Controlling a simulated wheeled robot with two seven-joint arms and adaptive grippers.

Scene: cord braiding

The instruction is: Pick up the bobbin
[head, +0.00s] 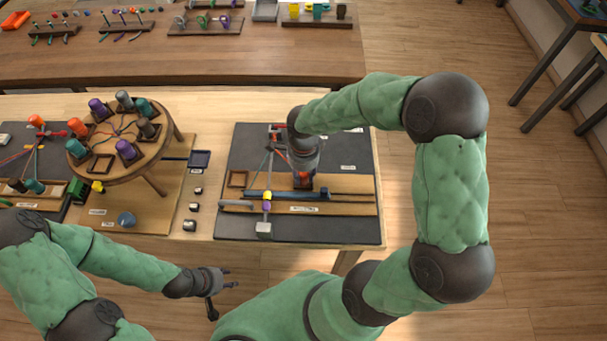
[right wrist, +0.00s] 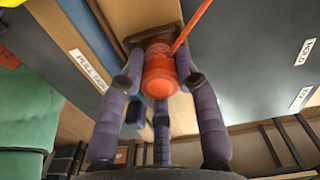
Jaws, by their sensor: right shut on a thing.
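An orange bobbin (head: 304,179) is between the fingers of my right gripper (head: 304,172), over the dark board (head: 352,150). The right wrist view shows the three purple-grey fingers around the orange bobbin (right wrist: 160,75), with an orange cord (right wrist: 193,25) running up from it. A brown wooden holder (right wrist: 135,38) lies behind the bobbin; I cannot tell whether they touch. My left gripper (head: 226,281) is empty with its fingers apart, in front of the table's near edge.
A round wooden braiding stand (head: 120,177) holds several coloured bobbins and an empty square holder at left. A back table (head: 180,60) carries racks.

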